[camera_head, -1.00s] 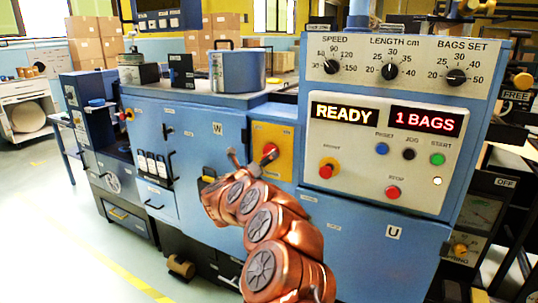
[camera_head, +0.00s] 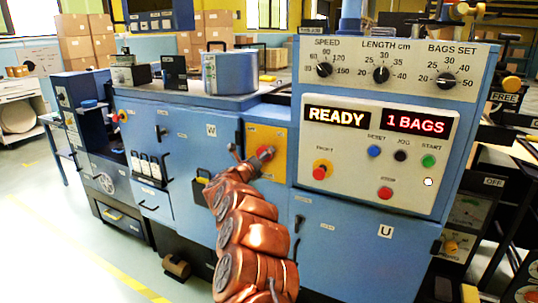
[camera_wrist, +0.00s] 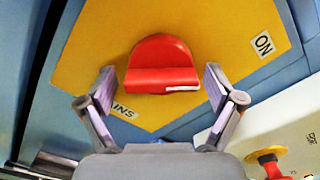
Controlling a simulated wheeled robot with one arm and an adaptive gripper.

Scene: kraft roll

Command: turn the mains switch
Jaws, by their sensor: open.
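The mains switch is a red round knob with a raised grip bar (camera_wrist: 160,55) on a yellow plate (camera_wrist: 110,30). In the wrist view its bar lies nearly level, with a white mark at the bar's right end. An ON label (camera_wrist: 263,44) is to its right, and a partly hidden label ending in "INS" is below left. My gripper (camera_wrist: 159,78) is open, one finger on each side of the knob with gaps to both. In the head view my gripper (camera_head: 249,156) is at the yellow plate (camera_head: 280,150) and partly hides the red knob.
Right of the plate is the control panel (camera_head: 340,190) with a READY display, buttons and a red knob on yellow (camera_head: 320,172). A black door handle (camera_head: 297,238) is below. A pot (camera_head: 229,75) stands on the cabinet top. Open floor is at left.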

